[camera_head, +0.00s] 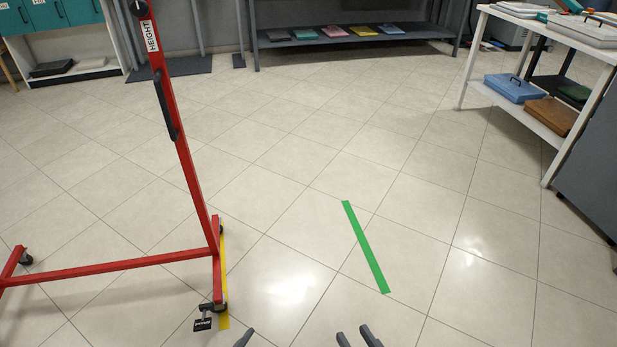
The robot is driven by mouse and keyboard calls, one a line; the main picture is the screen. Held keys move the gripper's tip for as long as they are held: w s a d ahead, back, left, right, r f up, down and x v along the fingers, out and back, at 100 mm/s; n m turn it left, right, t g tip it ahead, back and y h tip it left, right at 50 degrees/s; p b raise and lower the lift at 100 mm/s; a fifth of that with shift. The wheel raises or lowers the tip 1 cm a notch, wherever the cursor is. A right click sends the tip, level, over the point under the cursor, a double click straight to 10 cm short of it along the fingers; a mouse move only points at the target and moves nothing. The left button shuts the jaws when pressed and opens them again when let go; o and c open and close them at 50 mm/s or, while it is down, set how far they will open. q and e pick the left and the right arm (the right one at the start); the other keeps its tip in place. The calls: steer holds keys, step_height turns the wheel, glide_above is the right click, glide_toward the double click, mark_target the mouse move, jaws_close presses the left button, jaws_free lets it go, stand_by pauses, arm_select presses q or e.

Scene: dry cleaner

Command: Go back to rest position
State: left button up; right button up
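My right gripper (357,338) shows at the bottom edge, right of centre. Its two dark fingertips stand apart with bare floor between them, so it is open and empty. Left of it, a single dark fingertip of my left gripper (243,339) pokes in at the bottom edge. The rest of that gripper is below the picture, so its opening is hidden. Neither gripper is seen touching anything.
A red wheeled rack (180,140) labelled HEIGHT stands at left, its foot beside yellow tape (224,280). Green tape (365,247) lies on open tiled floor. A white table (540,125) is at right, a low grey shelf (350,40) at the back.

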arm_select(q)
step_height(320, 180, up, 14)
steer(key=s+d+n+t+h, duration=0.2)
steer(key=s+n, duration=0.1)
steer(key=n, duration=0.6)
steer(key=a+f+g+y+p, duration=0.2)
steer(key=a+f+g+p, duration=0.15)
steer(key=f+p, duration=0.95)
arm_select(e)
steer(key=d+f+g+h+b, duration=0.2)
steer(key=d+f+g, duration=0.15)
steer(key=f, duration=1.05)
arm_select(q)
steer(key=s+a+f+g+y+p, duration=0.1)
steer(key=s+a+f+g+p, duration=0.1)
steer(key=f, duration=0.4)
steer(key=s+a+f+g+y+p, duration=0.1)
steer(key=s+a+f+g+p, duration=0.2)
steer(key=s+f+p, duration=0.3)
steer(key=shift+s+a+f+p, duration=0.35)
steer(key=shift+s+a+p, duration=0.1)
steer(key=shift+a+p, duration=0.3)
arm_select(e)
steer(key=s+d+f+g+h, duration=0.2)
steer(key=s+d+f+g, duration=0.3)
steer(key=s+f, duration=0.4)
step_height(320, 180, down, 3)
steer(key=shift+d+r+m, duration=0.1)
steer(key=shift+d+m, duration=0.2)
steer(key=shift+d, duration=0.35)
